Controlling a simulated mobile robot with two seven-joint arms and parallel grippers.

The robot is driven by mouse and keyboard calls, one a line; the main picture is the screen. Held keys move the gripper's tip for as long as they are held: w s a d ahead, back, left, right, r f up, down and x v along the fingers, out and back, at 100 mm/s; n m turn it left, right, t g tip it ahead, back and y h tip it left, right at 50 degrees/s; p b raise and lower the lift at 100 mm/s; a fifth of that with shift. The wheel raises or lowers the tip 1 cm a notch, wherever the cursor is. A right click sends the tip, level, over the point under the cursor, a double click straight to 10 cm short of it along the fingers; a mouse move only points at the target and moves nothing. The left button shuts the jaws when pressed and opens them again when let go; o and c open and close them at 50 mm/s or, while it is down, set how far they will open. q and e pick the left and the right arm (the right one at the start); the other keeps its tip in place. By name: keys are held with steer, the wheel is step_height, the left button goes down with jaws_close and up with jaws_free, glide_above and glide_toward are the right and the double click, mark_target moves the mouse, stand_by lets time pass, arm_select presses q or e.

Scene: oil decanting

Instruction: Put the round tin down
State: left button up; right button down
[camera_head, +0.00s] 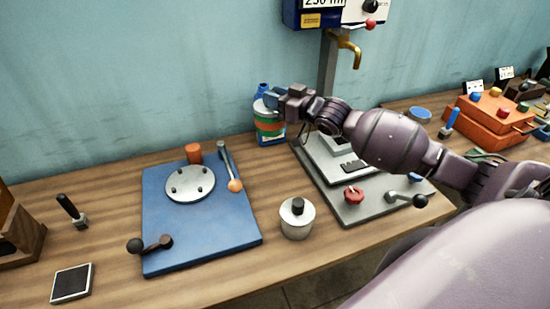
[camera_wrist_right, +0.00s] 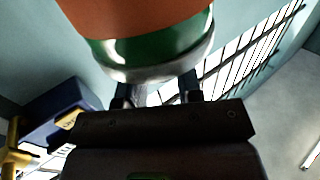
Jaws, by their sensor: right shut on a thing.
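The round tin (camera_head: 268,124), with green, orange and white bands, is at the back of the bench near the wall. My right gripper (camera_head: 274,100) is shut on it near its top. In the right wrist view the tin (camera_wrist_right: 150,48) fills the upper middle, with my right gripper's fingers (camera_wrist_right: 157,92) at its rim. The head view does not clearly show whether the tin's base touches the bench. My left gripper is not in view.
A blue container (camera_head: 262,88) stands close behind the tin. A blue board (camera_head: 210,228) lies to the left, a lidded metal pot (camera_head: 297,222) in front. A grey plate (camera_head: 355,213) with a pillar and brass tap (camera_head: 350,47) is to the right. Bare wood lies between board and pot.

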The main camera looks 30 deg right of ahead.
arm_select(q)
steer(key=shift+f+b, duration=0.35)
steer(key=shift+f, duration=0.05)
arm_select(e)
step_height(320, 180, down, 17)
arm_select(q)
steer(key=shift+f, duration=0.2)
arm_select(e)
steer(key=shift+f, duration=0.4)
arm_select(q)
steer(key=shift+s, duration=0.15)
